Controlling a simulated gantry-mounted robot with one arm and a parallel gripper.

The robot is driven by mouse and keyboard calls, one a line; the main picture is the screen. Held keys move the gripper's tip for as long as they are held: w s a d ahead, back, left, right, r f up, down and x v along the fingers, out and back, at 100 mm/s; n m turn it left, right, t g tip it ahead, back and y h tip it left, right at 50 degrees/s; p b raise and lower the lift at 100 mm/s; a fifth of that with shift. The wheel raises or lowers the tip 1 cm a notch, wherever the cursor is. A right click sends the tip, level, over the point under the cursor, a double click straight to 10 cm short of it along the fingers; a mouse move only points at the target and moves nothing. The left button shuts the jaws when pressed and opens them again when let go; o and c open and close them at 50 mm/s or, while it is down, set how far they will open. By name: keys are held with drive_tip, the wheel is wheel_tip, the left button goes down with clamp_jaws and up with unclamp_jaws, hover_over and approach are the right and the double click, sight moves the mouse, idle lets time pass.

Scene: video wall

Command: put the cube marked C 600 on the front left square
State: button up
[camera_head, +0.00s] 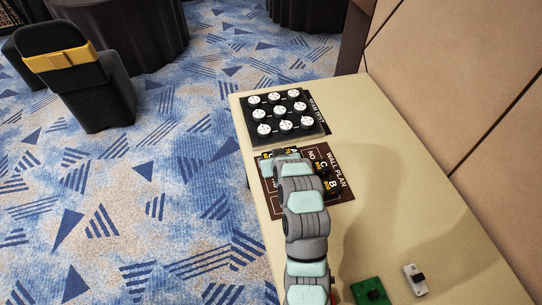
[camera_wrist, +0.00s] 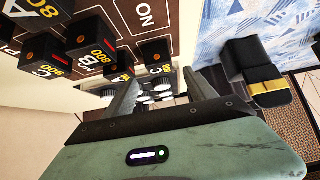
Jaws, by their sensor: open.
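Several black cubes with yellow letters and numbers are on or beside the brown wall plan sheet (camera_head: 341,189). In the wrist view, a C cube (camera_wrist: 46,56) at left seems to read 900, beside a B 800 cube (camera_wrist: 92,48).
A black board (camera_head: 285,113) with several white round discs lies at the table's far end. A green block (camera_head: 370,291) and a small white device (camera_head: 415,279) lie near the front. The tan table (camera_head: 400,180) is clear at right, beside a panelled wall.

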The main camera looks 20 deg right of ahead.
drive_tip(key=shift+v, duration=2.4)
